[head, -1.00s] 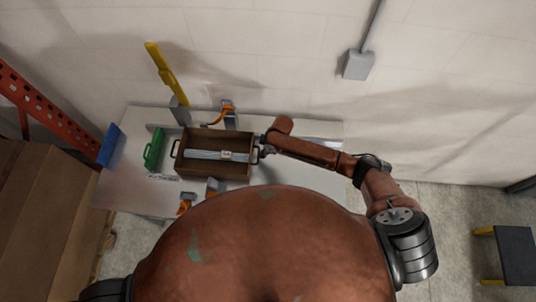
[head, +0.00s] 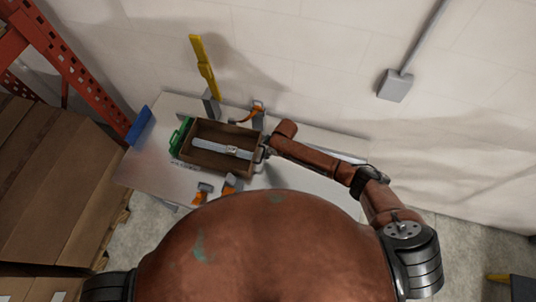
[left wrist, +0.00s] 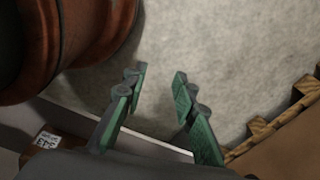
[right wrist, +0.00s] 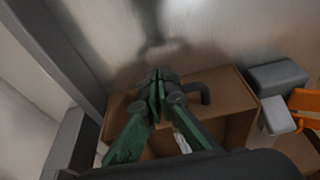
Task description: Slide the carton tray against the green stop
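The carton tray (head: 222,168) is an open brown box on the pale table, holding a pale strip with a light label. The green stop (head: 181,134) stands at its left end; the tray looks up against it, though any thin gap is too small to tell. My right gripper (head: 264,151) is at the tray's right end. In the right wrist view its fingers (right wrist: 159,84) are closed together at the dark handle (right wrist: 197,91), which emerges beside them. My left gripper (left wrist: 158,82) is open and empty above the floor, out of the head view.
Orange-and-grey clamps stand behind (head: 258,108) and in front (head: 229,184) of the tray. A yellow upright (head: 204,66) is at the back and a blue piece (head: 140,124) at the table's left end. Cardboard boxes (head: 55,180) are at the left. A wall box (head: 395,85) hangs behind.

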